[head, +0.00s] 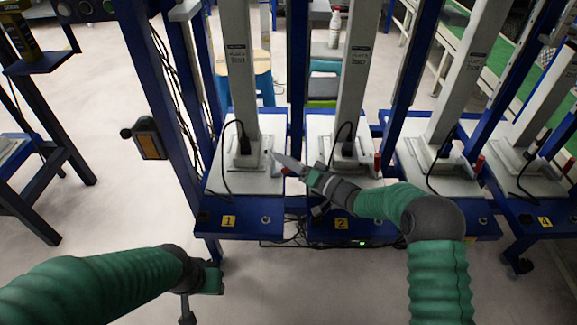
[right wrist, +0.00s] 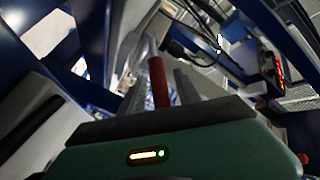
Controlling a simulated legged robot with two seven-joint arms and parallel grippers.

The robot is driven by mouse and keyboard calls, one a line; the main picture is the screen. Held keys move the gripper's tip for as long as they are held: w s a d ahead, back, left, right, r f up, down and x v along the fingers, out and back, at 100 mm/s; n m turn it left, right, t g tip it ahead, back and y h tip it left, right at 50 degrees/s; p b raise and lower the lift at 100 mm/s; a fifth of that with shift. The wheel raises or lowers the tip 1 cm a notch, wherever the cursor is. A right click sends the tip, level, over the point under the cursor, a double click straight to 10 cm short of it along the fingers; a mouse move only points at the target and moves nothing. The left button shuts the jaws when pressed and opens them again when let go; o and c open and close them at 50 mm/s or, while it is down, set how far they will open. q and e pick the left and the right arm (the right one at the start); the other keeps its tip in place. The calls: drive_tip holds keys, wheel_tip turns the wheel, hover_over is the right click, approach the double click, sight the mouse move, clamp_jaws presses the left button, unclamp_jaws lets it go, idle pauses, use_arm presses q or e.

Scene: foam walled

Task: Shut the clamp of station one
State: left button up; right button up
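Station one is the leftmost blue-and-white stand, with a yellow tag "1" (head: 229,221) on its blue front. Its white base plate (head: 225,180) carries a grey upright column. My right gripper (head: 283,162) reaches in from the right to the right edge of this plate, where it hides most of the clamp. In the right wrist view, the clamp's red handle (right wrist: 158,85) stands in front of my gripper, between two grey fingers that look apart. Whether they touch the handle is unclear. My left gripper (head: 188,305) hangs low at the left, away from the stations; its fingers are hard to make out.
Stations two (head: 341,224), three and four (head: 545,221) stand in a row to the right, with red-handled clamps and black cables. A blue post with an orange-and-black box (head: 149,138) stands left of station one. The floor at the lower middle is clear.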

drive_tip(key=shift+c, duration=0.5)
drive_tip(key=c, duration=0.7)
clamp_jaws()
drive_tip(key=shift+f, duration=0.1)
